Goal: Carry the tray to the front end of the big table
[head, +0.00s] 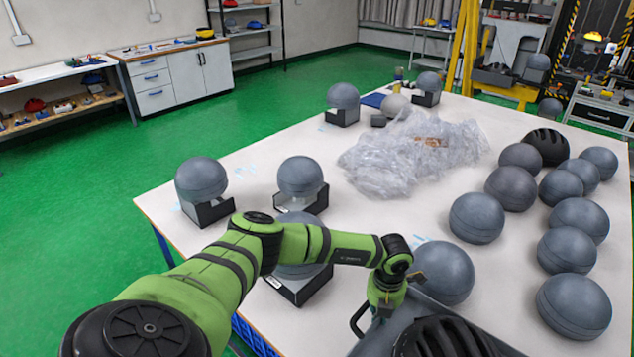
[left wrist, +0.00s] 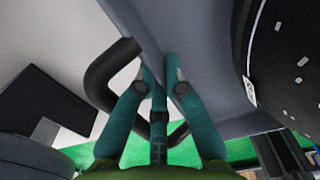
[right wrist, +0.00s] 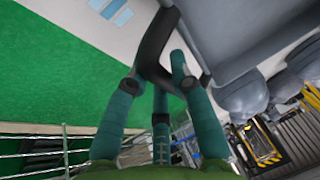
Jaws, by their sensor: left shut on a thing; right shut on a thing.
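The grey tray (head: 376,342) is at the bottom of the head view, over the near edge of the big table (head: 250,135), cut off by the frame. A black vented helmet (head: 445,338) is in it. My left gripper (head: 385,300) is at the tray's left end. My right gripper (right wrist: 165,78) shows only in the right wrist view, shut on the other black handle (right wrist: 157,42). Whether the tray touches the table is unclear.
Grey balls on black stands (head: 202,180) line the table's left side. Several loose grey balls (head: 567,250) and a black helmet (head: 547,146) fill the right side. A crumpled clear plastic sheet (head: 410,155) lies mid-table. Green floor (head: 90,200) is free at left.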

